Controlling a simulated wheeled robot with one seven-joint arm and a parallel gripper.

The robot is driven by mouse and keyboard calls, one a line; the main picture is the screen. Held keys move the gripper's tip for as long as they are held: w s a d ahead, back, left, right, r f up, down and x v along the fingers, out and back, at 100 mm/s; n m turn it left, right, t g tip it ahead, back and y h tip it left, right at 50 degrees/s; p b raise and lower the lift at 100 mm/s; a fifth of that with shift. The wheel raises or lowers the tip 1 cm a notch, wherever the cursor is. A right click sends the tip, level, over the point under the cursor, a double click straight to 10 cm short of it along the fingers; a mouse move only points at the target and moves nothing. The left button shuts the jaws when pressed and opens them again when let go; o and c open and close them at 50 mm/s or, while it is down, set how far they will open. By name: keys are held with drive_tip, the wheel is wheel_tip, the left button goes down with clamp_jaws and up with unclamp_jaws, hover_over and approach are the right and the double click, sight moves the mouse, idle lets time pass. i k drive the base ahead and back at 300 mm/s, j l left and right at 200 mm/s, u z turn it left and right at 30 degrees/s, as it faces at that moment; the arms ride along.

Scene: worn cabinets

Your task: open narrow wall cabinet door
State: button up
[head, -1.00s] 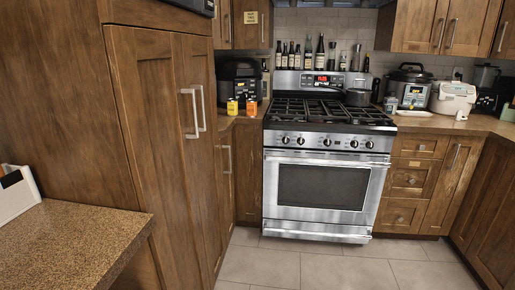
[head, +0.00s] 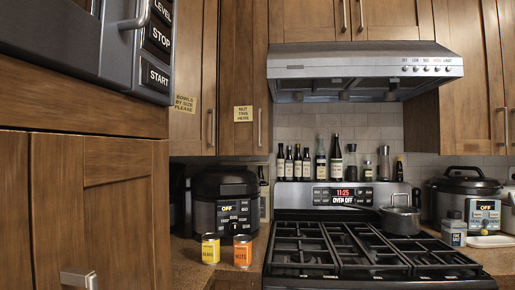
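A narrow wooden wall cabinet door (head: 244,60) hangs just left of the range hood. It is shut, with a yellow note reading "NOT THIS HERE" (head: 243,114) and an upright metal handle (head: 259,128) near its lower right edge. Left of it is another shut wall cabinet door (head: 193,60), partly hidden by the tall unit in front. It bears a note reading "BOWLS BY SIZE PLEASE" (head: 185,103) and an upright handle (head: 211,127). My gripper is not in view.
A tall wooden unit (head: 120,200) with a built-in appliance (head: 60,40) stands close at left. Below the doors are a black cooker (head: 222,188), a yellow can (head: 210,249) and an orange can (head: 242,251). The stove (head: 350,275) and range hood (head: 365,68) are to the right.

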sight(244, 89)
drive_tip(key=i+z, duration=0.1)
drive_tip(key=i, duration=0.8)
drive_tip(key=i+j, duration=0.2)
drive_tip(key=i, duration=0.65)
drive_tip(key=i+l+z, duration=0.05)
